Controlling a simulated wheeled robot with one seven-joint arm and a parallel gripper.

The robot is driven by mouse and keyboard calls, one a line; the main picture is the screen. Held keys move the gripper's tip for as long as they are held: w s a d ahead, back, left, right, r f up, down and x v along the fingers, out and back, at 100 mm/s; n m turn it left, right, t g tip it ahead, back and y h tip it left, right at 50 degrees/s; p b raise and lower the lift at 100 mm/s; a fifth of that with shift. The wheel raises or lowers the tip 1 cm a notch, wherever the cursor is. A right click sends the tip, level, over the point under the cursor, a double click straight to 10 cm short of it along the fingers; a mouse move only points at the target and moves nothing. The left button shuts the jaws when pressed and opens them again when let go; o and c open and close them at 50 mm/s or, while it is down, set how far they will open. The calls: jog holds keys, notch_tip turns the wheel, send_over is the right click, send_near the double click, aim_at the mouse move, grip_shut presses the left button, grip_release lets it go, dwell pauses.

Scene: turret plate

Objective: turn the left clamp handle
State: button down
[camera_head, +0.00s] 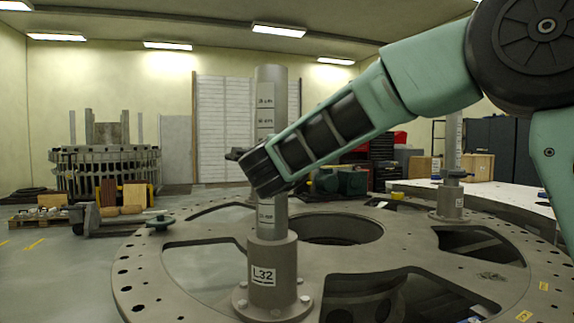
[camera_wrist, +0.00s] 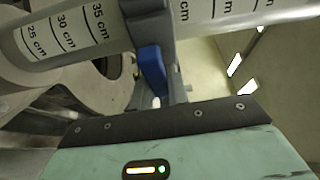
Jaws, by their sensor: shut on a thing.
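The left post (camera_head: 272,95) is a grey upright tube with a centimetre scale, standing in a base marked L32 (camera_head: 270,275). In the wrist view the post (camera_wrist: 60,35) crosses the top, and a dark grey clamp collar (camera_wrist: 148,22) sits around it between the scale marks. The blue clamp handle (camera_wrist: 152,70) sticks out from the collar towards me. My gripper (camera_wrist: 160,92) is shut on the blue handle, with grey fingers close beside it. In the head view my gripper (camera_head: 258,170) is at the post and hides most of the clamp and the handle.
The round turret plate (camera_head: 200,285) has large cut-outs and bolt holes. A second post (camera_head: 452,150) with its own clamp (camera_head: 455,174) stands at the right. Open floor lies at the far left.

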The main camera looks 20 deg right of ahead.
jog(key=shift+m, duration=0.3)
jog(key=c, duration=1.4)
grip_release()
jog(key=shift+d, duration=0.1)
jog(key=shift+o, duration=0.2)
jog(key=b+v, duration=0.3)
jog(key=v, duration=1.4)
jog(key=shift+s+r, duration=0.15)
jog(key=shift+r, duration=0.05)
jog(key=shift+a, duration=0.2)
